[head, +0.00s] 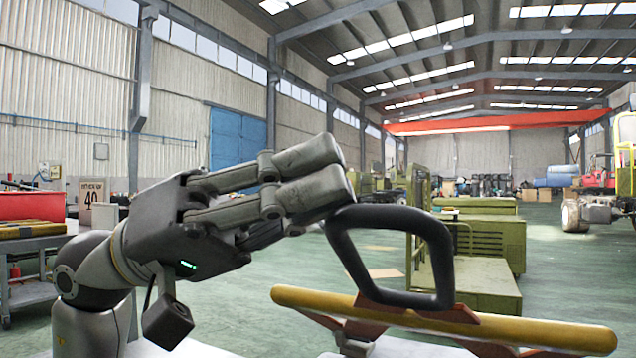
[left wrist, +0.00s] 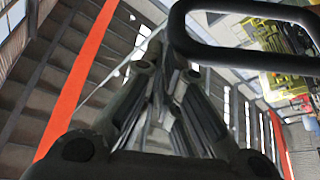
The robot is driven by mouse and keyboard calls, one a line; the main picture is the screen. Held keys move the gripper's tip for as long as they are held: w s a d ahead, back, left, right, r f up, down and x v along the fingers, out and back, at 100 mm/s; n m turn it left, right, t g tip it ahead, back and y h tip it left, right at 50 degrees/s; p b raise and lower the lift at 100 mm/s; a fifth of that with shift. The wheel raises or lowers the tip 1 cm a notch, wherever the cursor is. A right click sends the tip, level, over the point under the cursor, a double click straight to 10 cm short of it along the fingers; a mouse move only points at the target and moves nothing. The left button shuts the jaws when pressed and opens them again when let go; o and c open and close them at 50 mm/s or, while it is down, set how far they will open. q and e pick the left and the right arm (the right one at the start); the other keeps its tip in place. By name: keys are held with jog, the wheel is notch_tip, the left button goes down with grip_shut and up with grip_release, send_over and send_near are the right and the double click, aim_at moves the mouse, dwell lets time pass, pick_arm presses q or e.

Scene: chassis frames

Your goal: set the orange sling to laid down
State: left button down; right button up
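A long orange-yellow bar (head: 395,312) lies slightly tilted at the lower right of the head view, on reddish-brown brackets (head: 465,314). It is the orange thing nearest to me; I cannot tell for sure that it is the sling. A thick black loop (head: 440,245) stands up from it, and also shows at the top right of the left wrist view (left wrist: 250,60). My left gripper (head: 322,178) has its fingers together, just left of the loop's upper left corner, touching or nearly so. Nothing shows between the fingers. My right gripper is out of view.
Green metal units (head: 490,240) stand on the floor behind the loop. A grey workbench (head: 35,245) with a red box (head: 30,206) is at the far left. A yellow-framed vehicle (head: 622,165) stands at the far right. Air around the gripper looks free, except at the loop.

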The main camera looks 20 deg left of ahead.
pick_arm(q)
jog(key=shift+s+d+f, duration=0.15)
jog(key=shift+f, duration=0.25)
jog(key=shift+s+d+f, duration=0.15)
jog(key=shift+f, duration=0.2)
jog(key=r+v, duration=0.1)
jog(key=v, duration=1.1)
jog(key=shift+w+a+r, duration=0.15)
jog(key=shift+w+a, duration=0.1)
jog(key=shift+a, duration=0.05)
